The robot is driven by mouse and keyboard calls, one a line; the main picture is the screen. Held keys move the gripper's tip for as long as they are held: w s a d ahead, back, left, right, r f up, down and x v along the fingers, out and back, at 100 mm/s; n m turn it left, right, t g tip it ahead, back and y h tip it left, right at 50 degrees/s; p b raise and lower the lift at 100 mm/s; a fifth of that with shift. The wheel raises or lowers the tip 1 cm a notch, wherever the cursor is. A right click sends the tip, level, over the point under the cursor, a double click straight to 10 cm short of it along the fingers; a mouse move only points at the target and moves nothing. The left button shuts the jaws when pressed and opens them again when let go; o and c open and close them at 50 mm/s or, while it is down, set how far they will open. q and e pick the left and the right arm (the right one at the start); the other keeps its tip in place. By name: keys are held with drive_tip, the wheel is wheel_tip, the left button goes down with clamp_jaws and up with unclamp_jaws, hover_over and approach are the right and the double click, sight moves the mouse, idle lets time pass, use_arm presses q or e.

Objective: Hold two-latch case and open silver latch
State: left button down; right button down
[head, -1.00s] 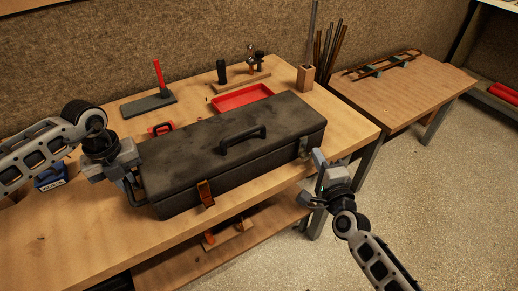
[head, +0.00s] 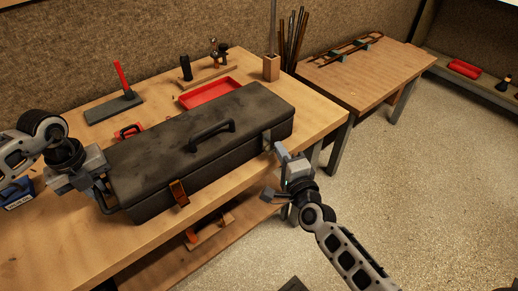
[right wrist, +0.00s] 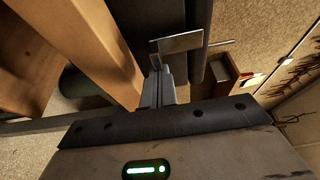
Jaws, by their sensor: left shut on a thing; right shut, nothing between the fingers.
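The dark two-latch case (head: 165,150) lies lid down on the workbench, with a black handle (head: 212,133) on top. An orange-brown latch (head: 179,193) is on its front left. The silver latch (head: 267,141) is on its front right; in the right wrist view the silver latch (right wrist: 180,42) is a flat plate just beyond my fingertips. My left gripper (head: 102,188) is shut on the dark side handle at the case's left end. My right gripper (head: 279,149) is shut and empty at the silver latch; I cannot tell whether they touch.
On the workbench (head: 75,235), a red tray (head: 208,92), a red-handled tool on a dark plate (head: 113,107) and a tool rack (head: 207,75) stand behind the case. A second table (head: 365,75) is at the back right. Open floor lies right.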

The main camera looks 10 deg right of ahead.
use_arm(q)
drive_tip(key=shift+d, duration=0.25)
use_arm(e)
drive_tip(key=shift+a, duration=0.1)
drive_tip(key=shift+w+d, duration=0.2)
drive_tip(key=shift+d, duration=0.1)
drive_tip(key=d, duration=0.3)
drive_tip(key=shift+w+d+f, duration=0.1)
drive_tip(key=shift+w+d, duration=0.05)
drive_tip(key=shift+w, duration=0.2)
use_arm(q)
drive_tip(key=shift+a, duration=0.15)
use_arm(e)
drive_tip(key=s+d, duration=0.1)
drive_tip(key=s, duration=0.8)
drive_tip(key=shift+s, duration=0.15)
use_arm(q)
drive_tip(key=c, duration=1.4)
unclamp_jaws()
drive_tip(key=shift+o, duration=0.2)
drive_tip(key=shift+r, duration=0.1)
